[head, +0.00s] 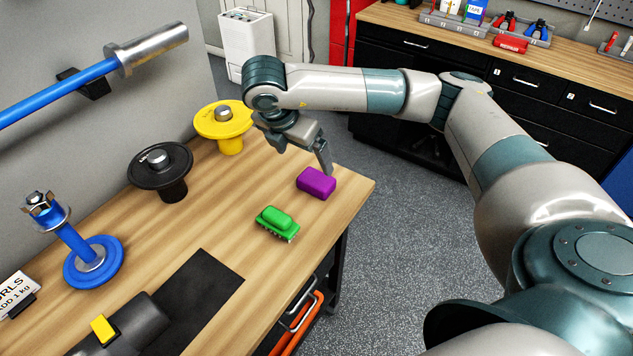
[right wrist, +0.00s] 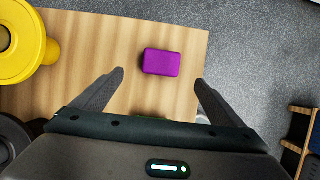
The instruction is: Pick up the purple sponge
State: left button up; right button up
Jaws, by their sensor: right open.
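The purple sponge (head: 316,183) lies on the wooden bench top near its right corner. In the right wrist view the sponge (right wrist: 161,62) is ahead of the fingertips and between their lines. My right gripper (head: 305,160) is open and empty, above the bench just behind and left of the sponge in the head view. Its two fingers are spread wide in the right wrist view (right wrist: 160,80). Nothing is between them at the tips. My left gripper is not in view.
A green brush (head: 277,222) lies on the bench in front of the sponge. A yellow weight stand (head: 225,120), a black one (head: 160,170) and a blue one (head: 93,262) stand along the wall side. A black mat (head: 205,290) lies nearer. The bench edge is close to the sponge.

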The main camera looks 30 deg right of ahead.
aim_at(316, 178)
jog(key=shift+x, duration=3.85)
jog(key=shift+w+d+f+p, duration=0.1)
jog(key=shift+d+f+p, duration=0.4)
jog(key=shift+f, duration=0.15)
jog(key=p+x, duration=0.1)
jog(key=x, duration=0.2)
jog(key=shift+d, duration=0.1)
jog(key=shift+d+f, duration=0.1)
jog(key=shift+f, duration=0.2)
jog(key=shift+c, duration=0.7)
jog(key=c, duration=1)
